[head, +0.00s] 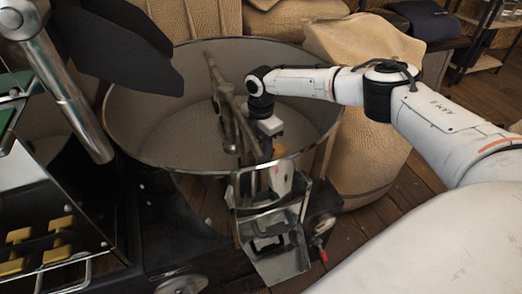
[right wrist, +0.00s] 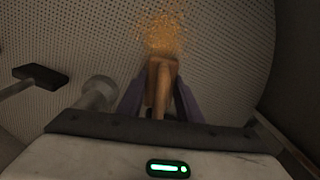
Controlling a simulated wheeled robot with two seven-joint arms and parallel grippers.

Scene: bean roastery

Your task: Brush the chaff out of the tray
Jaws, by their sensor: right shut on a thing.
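The tray is a large round metal pan (head: 150,105) with a perforated floor, in the middle of the head view. In the right wrist view its floor (right wrist: 100,40) fills most of the picture. A scatter of orange-brown chaff (right wrist: 162,32) lies on that floor, just beyond the brush. My right gripper (right wrist: 160,98) is shut on the brush's wooden handle (right wrist: 160,82), down inside the tray. In the head view the right gripper (head: 264,148) is near the tray's front right wall, and the brush is hard to make out. The bristles are hidden. My left gripper is not in view.
Metal stirring arms (head: 222,100) stand in the tray, left of my right gripper. A metal chute (head: 272,225) hangs at its front. Burlap sacks (head: 365,110) stand behind and right. A dark roaster part (head: 120,50) overhangs the tray's left side.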

